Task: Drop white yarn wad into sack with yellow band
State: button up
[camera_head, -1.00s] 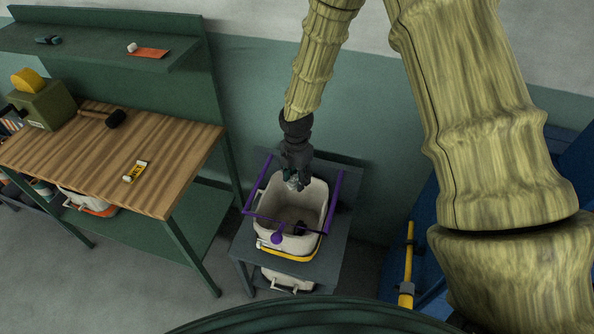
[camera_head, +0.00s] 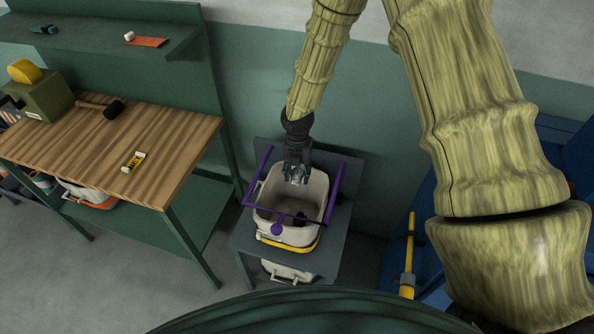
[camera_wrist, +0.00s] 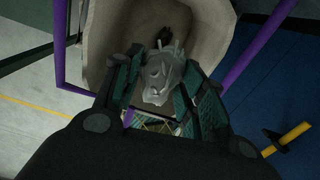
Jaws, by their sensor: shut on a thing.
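The white yarn wad (camera_wrist: 167,72) is a pale crumpled lump held between the fingertips of my gripper (camera_wrist: 160,85) in the wrist view. In the head view my gripper (camera_head: 298,172) points down over the back part of the sack opening, with the wad (camera_head: 296,179) at its tips. The sack with the yellow band (camera_head: 287,237) is cream, open at the top, and stands on a small grey stand. Its yellow band (camera_head: 286,246) runs around the base. A dark item lies inside the sack (camera_head: 299,218). I cannot tell exactly how deep the wad is relative to the rim.
A purple frame (camera_head: 345,180) stands around the sack. Another pale container (camera_head: 288,272) is on the stand's lower level. To the left, a wooden-topped bench (camera_head: 165,160) holds a hammer, a yellow item and a green box. A yellow bar (camera_head: 408,250) stands at the right.

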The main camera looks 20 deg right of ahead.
aim_at(298, 172)
jog(key=shift+f+b, duration=0.7)
jog(key=shift+f, duration=0.6)
jog(key=o, duration=0.8)
jog(key=shift+r, duration=0.1)
notch_tip(298, 172, up, 12)
jog(key=shift+f, duration=0.1)
